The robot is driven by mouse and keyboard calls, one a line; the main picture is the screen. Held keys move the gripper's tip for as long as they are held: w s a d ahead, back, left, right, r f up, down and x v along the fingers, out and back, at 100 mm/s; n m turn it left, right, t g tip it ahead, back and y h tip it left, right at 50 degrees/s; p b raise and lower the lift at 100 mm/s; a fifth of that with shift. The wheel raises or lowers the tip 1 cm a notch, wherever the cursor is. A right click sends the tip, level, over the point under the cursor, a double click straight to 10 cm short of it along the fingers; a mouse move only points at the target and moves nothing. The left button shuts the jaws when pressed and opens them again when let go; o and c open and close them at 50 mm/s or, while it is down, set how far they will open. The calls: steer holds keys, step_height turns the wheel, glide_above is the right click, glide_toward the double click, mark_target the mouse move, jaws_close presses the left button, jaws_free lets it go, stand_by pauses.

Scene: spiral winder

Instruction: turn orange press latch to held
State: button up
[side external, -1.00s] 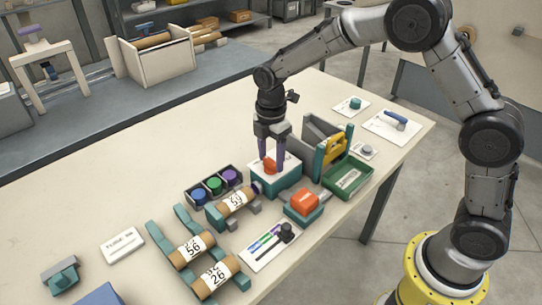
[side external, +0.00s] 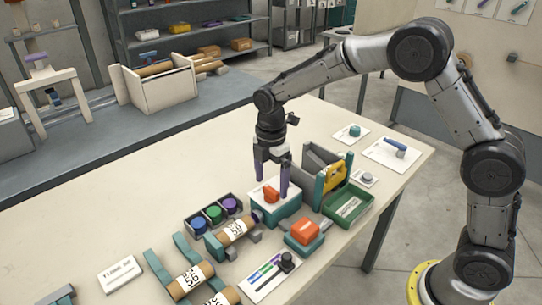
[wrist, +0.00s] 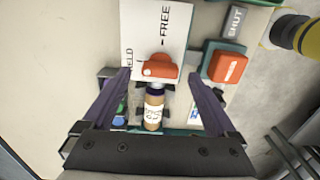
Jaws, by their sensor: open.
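The orange press latch (side external: 271,194) is a small knob on a white-topped teal block (side external: 276,212). In the wrist view the latch (wrist: 160,67) lies crosswise on a white plate marked FREE at the top and HELD at the left, the first letter cut off. A white dot shows near its left end. Which mark it points to is hard to tell. My gripper (side external: 272,186) is open and empty, pointing down over the block, with its purple fingers on either side of the latch. In the wrist view the fingers are spread wide.
An orange button block (side external: 305,232) stands close by, and a green tray (side external: 348,204) lies to the right. A cardboard roll (side external: 236,230) and a rack of coloured caps (side external: 214,213) are at the left. The table's left part is mostly clear.

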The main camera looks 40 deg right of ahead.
mark_target(271, 189)
step_height(271, 189, up, 12)
stand_by(0.4)
steer(key=shift+r, duration=0.15)
steer(key=s+d+r+m+t, duration=0.2)
steer(key=s+d+r, duration=0.1)
steer(key=s+r, duration=0.4)
steer(key=s+d+r+m+t, duration=0.2)
steer(key=s+d+r+m, duration=0.15)
steer(key=s, duration=0.55)
steer(key=s+f+m+t, duration=0.1)
steer(key=s+f+m, duration=0.8)
steer(key=s+m, duration=0.3)
steer(key=shift+s+d+m+t, duration=0.2)
steer(key=shift+d+m+t, duration=0.15)
steer(key=shift+d, duration=0.1)
